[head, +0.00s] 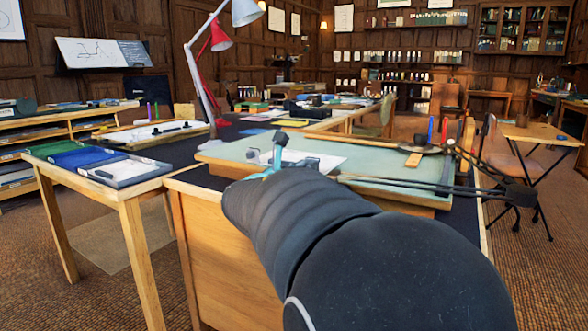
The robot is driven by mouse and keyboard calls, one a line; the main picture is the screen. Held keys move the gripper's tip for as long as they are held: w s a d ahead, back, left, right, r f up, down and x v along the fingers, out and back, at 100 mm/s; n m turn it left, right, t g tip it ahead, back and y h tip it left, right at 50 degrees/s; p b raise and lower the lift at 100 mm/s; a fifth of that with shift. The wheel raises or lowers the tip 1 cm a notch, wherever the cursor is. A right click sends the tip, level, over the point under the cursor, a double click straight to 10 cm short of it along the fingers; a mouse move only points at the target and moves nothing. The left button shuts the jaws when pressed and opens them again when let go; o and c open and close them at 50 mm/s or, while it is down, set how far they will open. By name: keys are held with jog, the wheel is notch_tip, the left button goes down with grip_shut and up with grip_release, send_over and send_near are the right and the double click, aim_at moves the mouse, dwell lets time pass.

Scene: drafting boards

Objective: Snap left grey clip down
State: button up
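A pale green drafting board (380,167) lies on the wooden desk in the middle of the head view, with a white sheet (325,161) on it. A small grey piece (253,155) at the sheet's left side looks like the left clip; whether it is up or down is too small to tell. Another small grey piece (312,162) shows farther right, close to my arm's end. My dark arm reaches in from the lower right. My gripper (279,150) is over the board's left part, near the sheet, mostly hidden behind the arm. Its fingers are not clear.
A red lamp and a white lamp (246,12) stand behind the board's left end. A black jointed drafting arm (440,185) crosses the right side. A side table with coloured trays (85,158) is at left.

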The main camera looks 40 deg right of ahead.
grip_shut()
